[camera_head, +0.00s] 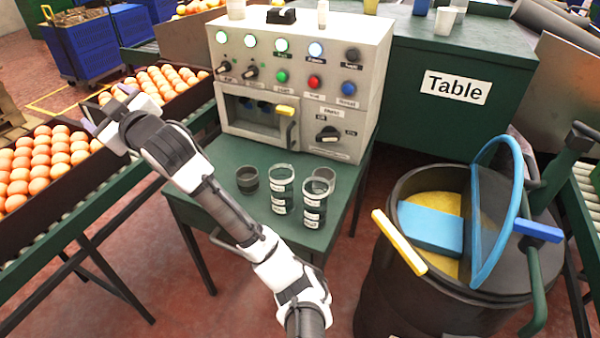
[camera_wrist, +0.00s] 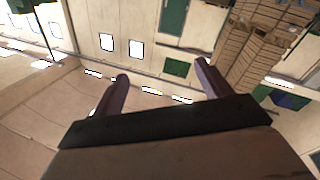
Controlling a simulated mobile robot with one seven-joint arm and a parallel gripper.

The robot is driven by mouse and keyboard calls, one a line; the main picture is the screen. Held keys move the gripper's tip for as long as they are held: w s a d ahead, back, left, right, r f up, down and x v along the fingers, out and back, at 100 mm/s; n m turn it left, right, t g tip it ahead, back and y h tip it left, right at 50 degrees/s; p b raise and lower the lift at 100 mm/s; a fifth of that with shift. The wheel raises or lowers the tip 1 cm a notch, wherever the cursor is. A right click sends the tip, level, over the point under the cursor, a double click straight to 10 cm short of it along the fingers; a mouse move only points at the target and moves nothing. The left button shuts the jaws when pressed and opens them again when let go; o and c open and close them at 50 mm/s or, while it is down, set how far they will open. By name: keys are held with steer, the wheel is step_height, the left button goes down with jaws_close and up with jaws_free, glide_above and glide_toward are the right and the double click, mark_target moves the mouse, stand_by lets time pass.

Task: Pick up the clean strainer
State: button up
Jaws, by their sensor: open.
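My gripper (camera_head: 108,122) is at the left in the head view, raised near the orange crates, well away from the small green table. In the wrist view its two fingers (camera_wrist: 162,82) stand apart with nothing between them. On the green table stand a short dark round cup (camera_head: 248,180) and several clear cylindrical vessels with dark bands and white labels: one in the middle (camera_head: 282,190), one in front right (camera_head: 314,205) and one behind it (camera_head: 323,176), partly hidden. Their label text is too small to read. I cannot tell which is the clean strainer.
A white control machine (camera_head: 348,60) with buttons and a yellow-handled opening stands behind the vessels. A green cabinet (camera_head: 415,115) reads "Table".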

steer(key=w+d+f+m+g+h+p, duration=0.1)
steer(key=w+d+f+m+h+p, duration=0.1)
steer(key=w+d+f+h, duration=0.5)
steer(key=w+d+f+m+g+h+p, duration=0.25)
steer(key=w+d, duration=0.55)
steer(key=d, duration=0.4)
steer(key=s+d+f+m+g+h+p, duration=0.1)
steer(key=d+f+g+h+p, duration=0.15)
steer(key=d, duration=0.95)
steer(key=s+d+f+m+g+h+p, duration=0.1)
steer(key=d+g+h, duration=0.2)
steer(key=d, duration=0.9)
steer(key=f, duration=0.2)
steer(key=f+b, duration=0.1)
steer(key=f, duration=0.2)
steer(key=f+b, duration=0.1)
steer(key=f, duration=0.2)
steer(key=shift+w+a+f, duration=0.15)
steer(key=shift+w+a, duration=0.05)
steer(key=shift+w, duration=0.05)
steer(key=shift+a+f+p, duration=0.15)
steer(key=shift+f+p, duration=0.05)
steer(key=shift+f, duration=1.25)
steer(key=shift+a+f+p, duration=0.15)
steer(key=shift+f+p, duration=0.05)
steer(key=shift+f, duration=1.25)
steer(key=c, duration=1.1)
